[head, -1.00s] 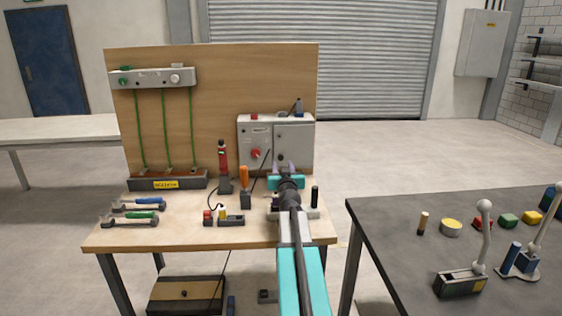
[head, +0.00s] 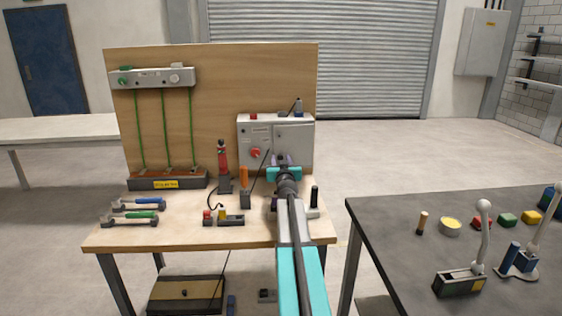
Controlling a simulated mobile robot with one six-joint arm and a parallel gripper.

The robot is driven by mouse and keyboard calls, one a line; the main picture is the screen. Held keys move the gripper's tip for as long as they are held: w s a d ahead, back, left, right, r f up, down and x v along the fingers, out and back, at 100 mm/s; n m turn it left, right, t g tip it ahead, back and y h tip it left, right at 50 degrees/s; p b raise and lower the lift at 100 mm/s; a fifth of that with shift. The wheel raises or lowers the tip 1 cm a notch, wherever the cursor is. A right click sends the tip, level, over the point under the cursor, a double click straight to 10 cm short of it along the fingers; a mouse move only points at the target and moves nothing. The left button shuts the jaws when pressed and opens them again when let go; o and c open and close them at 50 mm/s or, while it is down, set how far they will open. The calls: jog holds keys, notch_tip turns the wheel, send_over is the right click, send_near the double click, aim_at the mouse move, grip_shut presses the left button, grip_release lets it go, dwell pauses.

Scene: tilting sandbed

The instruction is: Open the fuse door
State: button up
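A grey control box (head: 254,130) stands at the back right of the wooden bench, against the upright board. Its right half carries a lighter grey door panel (head: 294,137), which looks closed and which I take to be the fuse door. The dark knob on the panel's lower left is now hidden or merged with the fingertips. I cannot tell whether the fingers touch it.
A red knob (head: 255,153) is on the box's left half. A red tool (head: 223,165) and an orange-handled tool (head: 244,187) stand left of my arm. A black upright post (head: 315,196) is close on the right. Wrenches (head: 132,205) lie at the bench's left.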

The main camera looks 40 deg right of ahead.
grip_shut()
jog(key=shift+a+f+b, duration=0.1)
jog(key=shift+a+b, duration=0.1)
jog(key=shift+b, duration=0.5)
